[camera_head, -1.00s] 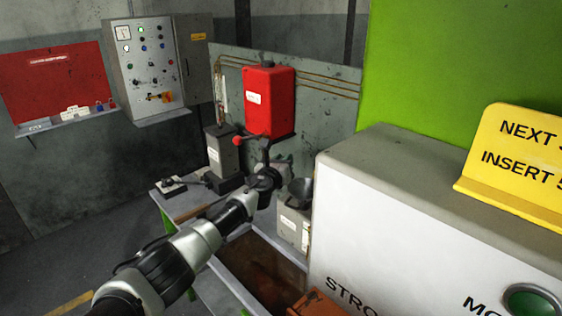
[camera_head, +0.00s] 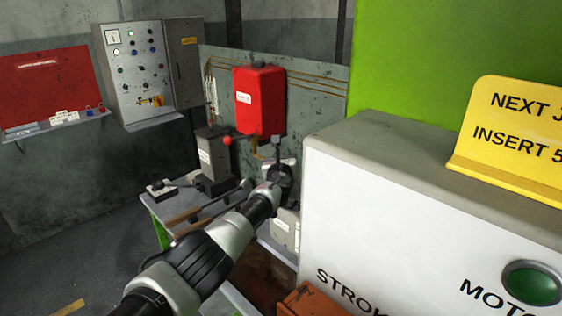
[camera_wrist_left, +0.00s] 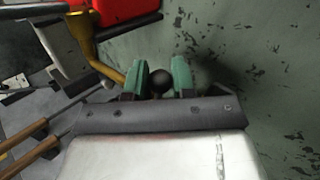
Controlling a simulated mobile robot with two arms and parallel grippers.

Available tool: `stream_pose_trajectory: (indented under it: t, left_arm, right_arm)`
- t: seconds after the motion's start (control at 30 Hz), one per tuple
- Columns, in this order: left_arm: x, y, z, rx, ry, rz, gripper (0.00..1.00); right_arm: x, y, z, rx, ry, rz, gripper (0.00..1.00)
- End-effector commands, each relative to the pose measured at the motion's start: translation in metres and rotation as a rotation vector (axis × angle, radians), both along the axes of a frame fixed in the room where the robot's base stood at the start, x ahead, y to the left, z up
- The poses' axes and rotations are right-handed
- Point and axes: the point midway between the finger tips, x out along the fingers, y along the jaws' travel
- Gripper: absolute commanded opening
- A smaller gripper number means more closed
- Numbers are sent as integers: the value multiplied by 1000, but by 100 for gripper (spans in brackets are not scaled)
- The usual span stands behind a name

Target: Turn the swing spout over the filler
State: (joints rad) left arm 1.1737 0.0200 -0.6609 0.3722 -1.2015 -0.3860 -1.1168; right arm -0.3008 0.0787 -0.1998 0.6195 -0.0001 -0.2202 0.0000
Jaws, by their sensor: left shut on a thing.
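The red tank (camera_head: 259,100) hangs on the grey back panel, with a red-knobbed lever (camera_head: 228,140) at its lower left. The brass swing spout (camera_wrist_left: 84,38) comes down from under the tank in the left wrist view and bends toward my left gripper (camera_wrist_left: 158,80). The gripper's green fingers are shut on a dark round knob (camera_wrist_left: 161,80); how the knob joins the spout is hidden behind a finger. In the head view my left gripper (camera_head: 284,174) is below and right of the tank. The grey filler box (camera_head: 285,228) stands below it; its funnel is hidden by my gripper.
The white press cabinet (camera_head: 370,210) stands close on the right of my left arm. A grey hand press (camera_head: 214,162) and wooden-handled tools (camera_head: 190,212) are on the bench to the left. An orange-brown box (camera_head: 308,300) is at the front.

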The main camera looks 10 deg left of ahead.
Motion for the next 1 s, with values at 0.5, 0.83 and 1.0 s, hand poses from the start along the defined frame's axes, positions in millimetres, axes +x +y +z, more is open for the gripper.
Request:
stream_pose_trajectory:
  t: [0.5,0.83,1.0]
  left_arm:
    - [2,-1,1,-1,-2,23,0]
    - [2,-1,1,-1,-1,21,35]
    - [2,-1,1,-1,-1,21,35]
  right_arm:
    - [1,2,-3,2,-1,-1,43]
    - [1,0,-3,0,-1,0,43]
    - [1,-2,-2,-2,-1,1,43]
